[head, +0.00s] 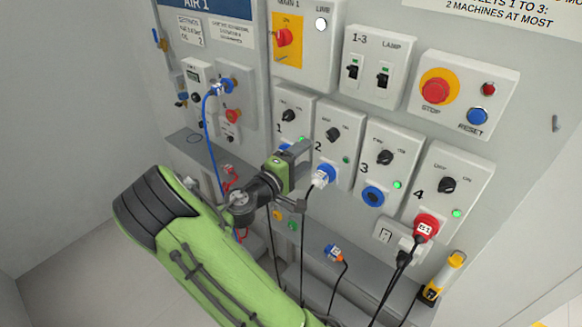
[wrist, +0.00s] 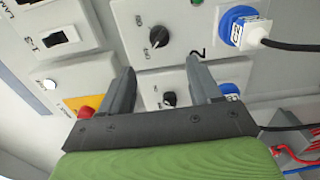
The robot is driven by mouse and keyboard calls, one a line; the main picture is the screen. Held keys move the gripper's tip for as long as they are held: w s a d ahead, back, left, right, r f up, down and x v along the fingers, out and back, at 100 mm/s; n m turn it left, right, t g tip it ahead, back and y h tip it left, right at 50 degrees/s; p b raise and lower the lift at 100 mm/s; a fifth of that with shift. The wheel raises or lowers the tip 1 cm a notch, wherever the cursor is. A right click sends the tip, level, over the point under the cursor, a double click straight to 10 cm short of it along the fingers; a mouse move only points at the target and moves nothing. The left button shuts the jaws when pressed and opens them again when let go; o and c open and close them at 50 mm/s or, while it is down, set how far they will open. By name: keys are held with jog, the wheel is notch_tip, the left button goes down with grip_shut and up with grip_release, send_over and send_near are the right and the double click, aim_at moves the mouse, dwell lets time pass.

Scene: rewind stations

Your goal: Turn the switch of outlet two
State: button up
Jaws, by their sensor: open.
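Outlet two's panel (head: 341,112) is on the wall, second from the left in a row. Its black rotary switch (head: 333,134) is at the panel's upper middle; the wrist view shows the same switch (wrist: 158,37) above the fingers. Its lamp (head: 346,160) looks dull green. A white plug (head: 320,180) sits in its blue socket (head: 327,172), and the plug (wrist: 252,31) shows in the wrist view at upper right. My gripper (head: 303,181) is open and empty, in front of the lower part of outlets one and two. Its fingers (wrist: 162,82) are apart from the switch.
Outlet one's switch (head: 289,116) is to the left; outlet three's switch (head: 385,157) is to the right. A stop button (head: 439,87) and a reset button (head: 478,116) are above right. Cables hang below the sockets.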

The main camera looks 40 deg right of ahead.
jog(key=a, duration=0.5)
jog(key=shift+s+a, duration=0.1)
jog(key=shift+s, duration=0.15)
